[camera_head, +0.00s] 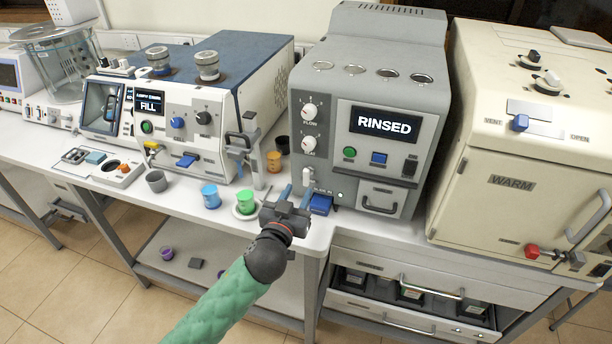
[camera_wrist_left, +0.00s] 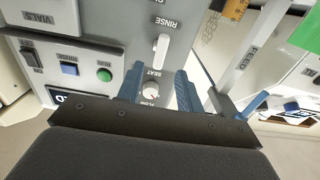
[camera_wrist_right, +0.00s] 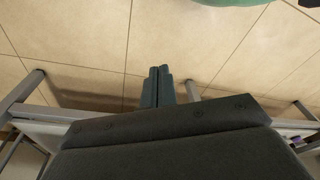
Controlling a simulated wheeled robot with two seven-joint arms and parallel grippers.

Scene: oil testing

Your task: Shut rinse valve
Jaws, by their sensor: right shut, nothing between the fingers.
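The rinse valve is a white lever (camera_head: 307,175) low on the left of the grey machine's front; the left wrist view shows its white handle (camera_wrist_left: 161,50) beside the word RINSE. My left gripper (camera_head: 296,190) is open in front of it. In the left wrist view, my left fingers (camera_wrist_left: 159,75) stand apart on either side of the lever's line, with the handle around or just beyond their tips. I cannot tell whether they touch it. My right gripper (camera_wrist_right: 157,72) is shut and empty over the floor, outside the head view.
The grey machine (camera_head: 345,85) shows RINSED on its screen. A green cup (camera_head: 245,201), a blue cup (camera_head: 210,196) and a grey cup (camera_head: 156,181) stand to the left. A cream WARM oven (camera_head: 510,180) stands right.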

